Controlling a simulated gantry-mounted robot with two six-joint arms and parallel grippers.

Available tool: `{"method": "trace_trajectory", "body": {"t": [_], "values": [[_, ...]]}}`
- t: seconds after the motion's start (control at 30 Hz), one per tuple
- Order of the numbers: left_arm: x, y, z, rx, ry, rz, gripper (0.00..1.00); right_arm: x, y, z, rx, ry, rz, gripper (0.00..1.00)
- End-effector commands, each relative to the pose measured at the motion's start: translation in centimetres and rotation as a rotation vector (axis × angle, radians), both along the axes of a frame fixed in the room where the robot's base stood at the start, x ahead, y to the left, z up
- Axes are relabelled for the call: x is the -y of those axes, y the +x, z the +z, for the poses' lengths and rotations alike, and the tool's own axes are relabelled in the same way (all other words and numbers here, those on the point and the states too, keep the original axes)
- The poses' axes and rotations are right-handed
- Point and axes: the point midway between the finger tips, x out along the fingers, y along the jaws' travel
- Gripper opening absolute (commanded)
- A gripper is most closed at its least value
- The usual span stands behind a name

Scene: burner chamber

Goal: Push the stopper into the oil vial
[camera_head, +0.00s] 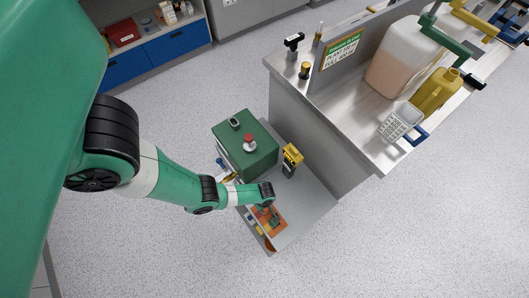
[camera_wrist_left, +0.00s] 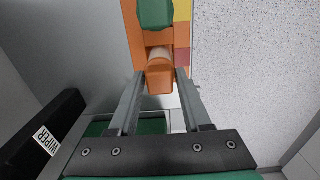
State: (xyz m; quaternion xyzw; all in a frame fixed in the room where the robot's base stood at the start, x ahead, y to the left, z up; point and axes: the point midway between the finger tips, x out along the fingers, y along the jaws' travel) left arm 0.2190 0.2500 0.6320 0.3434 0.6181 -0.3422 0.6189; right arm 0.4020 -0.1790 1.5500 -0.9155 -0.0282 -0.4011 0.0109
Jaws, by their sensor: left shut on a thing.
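In the left wrist view, my left gripper (camera_wrist_left: 160,78) is shut on an orange block-like piece (camera_wrist_left: 160,82), perhaps the stopper. A pale rounded part (camera_wrist_left: 159,54) shows just beyond it, and a green piece (camera_wrist_left: 155,13) lies farther on, over an orange tray or panel (camera_wrist_left: 131,22). I cannot tell which part is the oil vial, or whether the held piece touches it. In the head view my left arm reaches over the orange panel (camera_head: 264,226) on the low grey table; its wrist hides most of the gripper. My right gripper is not in view.
A black box marked WIPER (camera_wrist_left: 44,134) is near the left finger. A steel counter (camera_head: 345,118) stands to the right, with bottles and a basket.

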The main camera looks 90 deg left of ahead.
Motion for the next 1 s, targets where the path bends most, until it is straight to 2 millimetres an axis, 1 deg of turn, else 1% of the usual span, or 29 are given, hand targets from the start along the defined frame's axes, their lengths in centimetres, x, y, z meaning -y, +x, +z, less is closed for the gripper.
{"method": "trace_trajectory", "body": {"t": [0.4, 0.43, 0.57, 0.6, 0.87, 1.0], "values": [[-0.01, 0.01, -1.19, 0.000, 0.000, 0.000, 0.00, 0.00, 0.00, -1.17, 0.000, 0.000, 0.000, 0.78], [0.00, 0.02, -1.08, 0.000, 0.000, 0.000, 0.52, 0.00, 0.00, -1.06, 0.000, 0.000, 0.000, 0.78], [-0.01, 0.01, -1.02, 0.000, 0.000, 0.000, 0.75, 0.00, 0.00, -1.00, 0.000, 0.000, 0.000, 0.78], [-0.01, 0.01, -1.02, 0.000, 0.000, 0.000, 0.82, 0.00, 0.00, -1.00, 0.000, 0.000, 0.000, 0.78], [0.00, 0.00, -1.01, 0.000, 0.000, 0.000, 0.83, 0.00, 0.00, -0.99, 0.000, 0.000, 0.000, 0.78], [-0.01, 0.01, -0.35, 0.000, 0.000, 0.000, 0.83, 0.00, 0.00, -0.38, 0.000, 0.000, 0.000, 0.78]]}}
